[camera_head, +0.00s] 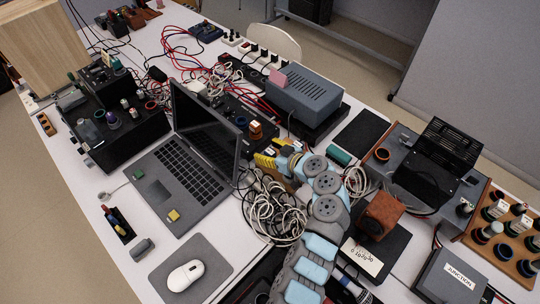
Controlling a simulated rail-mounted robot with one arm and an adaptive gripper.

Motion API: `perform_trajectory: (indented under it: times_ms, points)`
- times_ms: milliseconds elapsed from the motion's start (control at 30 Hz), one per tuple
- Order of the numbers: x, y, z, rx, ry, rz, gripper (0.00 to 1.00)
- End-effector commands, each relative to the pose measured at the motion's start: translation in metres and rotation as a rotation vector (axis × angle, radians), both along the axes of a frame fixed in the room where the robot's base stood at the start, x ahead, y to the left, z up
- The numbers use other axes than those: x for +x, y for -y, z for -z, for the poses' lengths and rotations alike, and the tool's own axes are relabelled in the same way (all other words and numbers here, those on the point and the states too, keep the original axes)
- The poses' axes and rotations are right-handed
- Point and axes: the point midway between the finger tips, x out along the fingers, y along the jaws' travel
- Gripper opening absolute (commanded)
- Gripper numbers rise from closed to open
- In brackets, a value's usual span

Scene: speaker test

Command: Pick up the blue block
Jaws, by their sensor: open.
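I cannot pick out a small blue block with certainty. A blue-grey box (305,95) with a slotted top stands at the upper middle, and a small dark-blue item (206,32) lies at the far end of the table. My gripper (270,158) is at the end of my grey and light-blue arm, right of the laptop and above the cable tangle. It is small here and partly lost among yellow, black and brown parts. It is open, and I see nothing held. My arm hides part of the table beneath it.
The open laptop (178,180) carries a green block (158,194) and a yellow block (173,215). A pink block (278,77) is on the blue-grey box. White cables (272,212) lie left of my arm. A mouse (186,275) sits front left.

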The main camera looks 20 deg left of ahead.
Motion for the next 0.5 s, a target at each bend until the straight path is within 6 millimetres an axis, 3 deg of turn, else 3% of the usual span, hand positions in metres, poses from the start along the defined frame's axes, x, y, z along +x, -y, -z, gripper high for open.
perform_trajectory:
  times_ms: [133,367,500]
  points:
    - [0.0002,0.0004,-0.0005,0.0,0.0,0.001,0.65]
    - [0.0002,0.0004,-0.0006,0.0,0.0,0.001,0.0]
    - [0.0001,0.0006,-0.0004,0.0,0.0,0.001,0.0]
